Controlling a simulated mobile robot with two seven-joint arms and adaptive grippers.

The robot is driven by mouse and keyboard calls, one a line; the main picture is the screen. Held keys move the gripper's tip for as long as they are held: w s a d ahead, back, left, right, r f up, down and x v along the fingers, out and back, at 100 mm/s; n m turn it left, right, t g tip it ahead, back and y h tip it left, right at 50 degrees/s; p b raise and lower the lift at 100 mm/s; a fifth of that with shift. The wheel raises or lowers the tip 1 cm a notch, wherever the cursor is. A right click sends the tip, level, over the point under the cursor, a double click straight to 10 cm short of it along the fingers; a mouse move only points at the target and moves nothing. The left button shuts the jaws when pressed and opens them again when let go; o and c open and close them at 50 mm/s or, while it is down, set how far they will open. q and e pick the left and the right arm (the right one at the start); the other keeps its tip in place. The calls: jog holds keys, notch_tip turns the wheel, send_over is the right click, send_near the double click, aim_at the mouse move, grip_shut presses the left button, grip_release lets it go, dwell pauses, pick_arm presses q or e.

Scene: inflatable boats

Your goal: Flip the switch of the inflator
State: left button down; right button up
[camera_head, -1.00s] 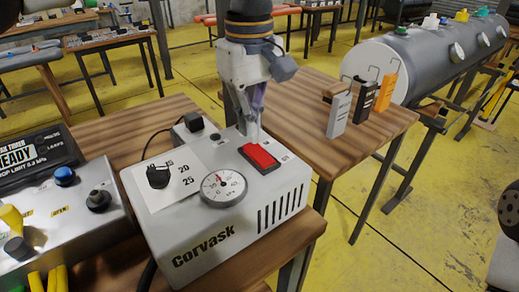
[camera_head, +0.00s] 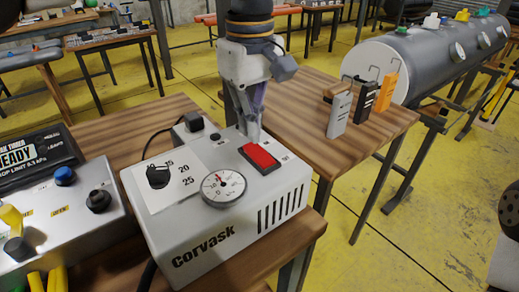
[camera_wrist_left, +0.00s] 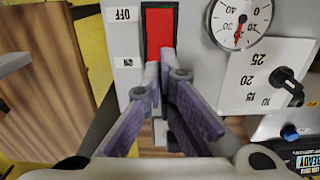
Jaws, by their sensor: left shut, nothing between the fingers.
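The inflator (camera_head: 230,235) is a grey-white box marked "Corvask" on a wooden table. Its red rocker switch (camera_head: 262,156) sits in a black frame on the top face, and it also shows in the left wrist view (camera_wrist_left: 160,28). There, an OFF label (camera_wrist_left: 124,14) is beside one end and an ON label (camera_wrist_left: 127,62) beside the other. My left gripper (camera_head: 254,138) is shut and empty, pointing down at the switch's far edge. In the wrist view its fingertips (camera_wrist_left: 160,68) overlap the ON end; I cannot tell whether they touch it. My right gripper is out of view.
A dial knob (camera_head: 158,176) and a round pressure gauge (camera_head: 223,187) are on the inflator's top. A control box (camera_head: 70,225) with buttons stands at left.

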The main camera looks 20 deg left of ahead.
aim_at(252, 146)
pick_arm(q)
jog(key=shift+f, duration=1.4)
dwell(0.7)
notch_tip(252, 146, up, 5)
jog(key=shift+r+p, duration=0.1)
jog(key=shift+p, duration=0.55)
jog(key=shift+r, duration=0.95)
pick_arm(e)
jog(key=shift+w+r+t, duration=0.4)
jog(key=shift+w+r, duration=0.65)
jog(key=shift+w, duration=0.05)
